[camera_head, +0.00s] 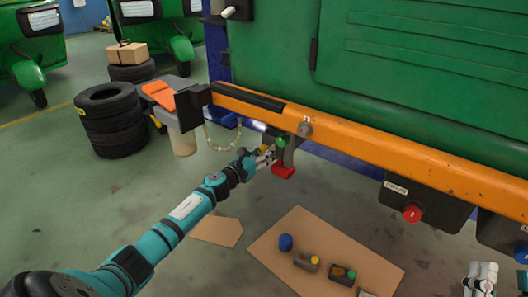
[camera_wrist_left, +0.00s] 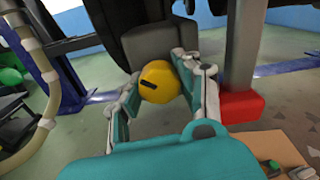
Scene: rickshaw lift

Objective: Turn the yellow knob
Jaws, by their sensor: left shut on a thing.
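The yellow knob (camera_wrist_left: 158,84) is a round disc with a dark slot across its face, set in a grey housing in the left wrist view. My left gripper (camera_wrist_left: 158,92) has a finger on each side of the knob and is shut on it. In the head view, my left gripper (camera_head: 265,158) is below the orange beam, and only a little yellow of the knob (camera_head: 263,149) shows. A small part of my right gripper (camera_head: 482,278) shows at the lower right edge; its fingers are not clear.
A cardboard sheet (camera_head: 290,232) with small knob boxes lies on the floor. Stacked tyres (camera_head: 110,125) stand at the left.

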